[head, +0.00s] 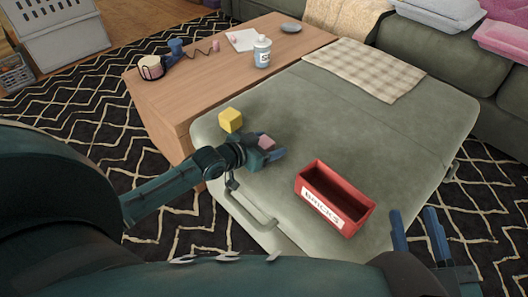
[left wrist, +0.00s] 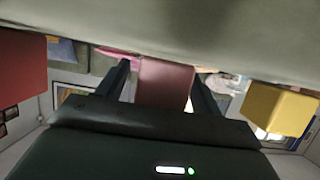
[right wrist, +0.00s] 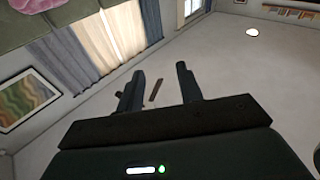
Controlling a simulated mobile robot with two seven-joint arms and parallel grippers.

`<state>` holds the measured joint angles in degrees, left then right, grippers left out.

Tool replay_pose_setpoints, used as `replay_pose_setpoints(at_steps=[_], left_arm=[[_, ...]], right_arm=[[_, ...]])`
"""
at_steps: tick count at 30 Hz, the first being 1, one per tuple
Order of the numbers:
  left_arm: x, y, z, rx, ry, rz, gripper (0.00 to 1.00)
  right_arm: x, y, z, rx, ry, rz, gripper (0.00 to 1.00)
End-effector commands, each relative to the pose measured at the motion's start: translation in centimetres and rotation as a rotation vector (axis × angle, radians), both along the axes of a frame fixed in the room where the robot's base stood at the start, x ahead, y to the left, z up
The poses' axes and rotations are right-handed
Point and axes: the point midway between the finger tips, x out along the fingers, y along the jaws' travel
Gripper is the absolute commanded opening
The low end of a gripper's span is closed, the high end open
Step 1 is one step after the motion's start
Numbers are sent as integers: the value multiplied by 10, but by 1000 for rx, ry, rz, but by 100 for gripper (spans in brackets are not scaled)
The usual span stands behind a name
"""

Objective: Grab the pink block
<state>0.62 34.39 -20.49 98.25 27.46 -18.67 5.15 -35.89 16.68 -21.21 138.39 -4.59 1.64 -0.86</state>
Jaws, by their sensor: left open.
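The pink block (head: 266,142) sits on the green ottoman (head: 300,105), partly hidden by my left gripper (head: 267,154). In the left wrist view the pink block (left wrist: 166,82) stands between the two fingers of the left gripper (left wrist: 160,78). The left gripper is open around it, with a narrow gap showing beside the block. My right gripper (head: 418,222) is open and empty at the right front, beside the ottoman. Its two spread fingers also show in the right wrist view (right wrist: 160,84).
A yellow block (head: 231,120) lies just behind the left gripper. A red box labelled BRICKS (head: 322,208) stands to its right, open on top. A checked cloth (head: 365,68) lies at the back.

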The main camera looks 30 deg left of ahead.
Motion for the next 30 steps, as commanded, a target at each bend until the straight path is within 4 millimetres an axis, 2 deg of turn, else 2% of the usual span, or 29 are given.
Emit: replay_pose_setpoints(at_steps=[9, 26, 30], left_arm=[[6, -2, -2, 0, 1, -1, 66], [5, -2, -2, 0, 1, 0, 21], [6, -2, -2, 0, 1, 0, 18]], right_arm=[[1, 1, 9, 15, -19, 8, 36], [1, 1, 3, 7, -7, 8, 36], [1, 1, 3, 7, -7, 8, 36]])
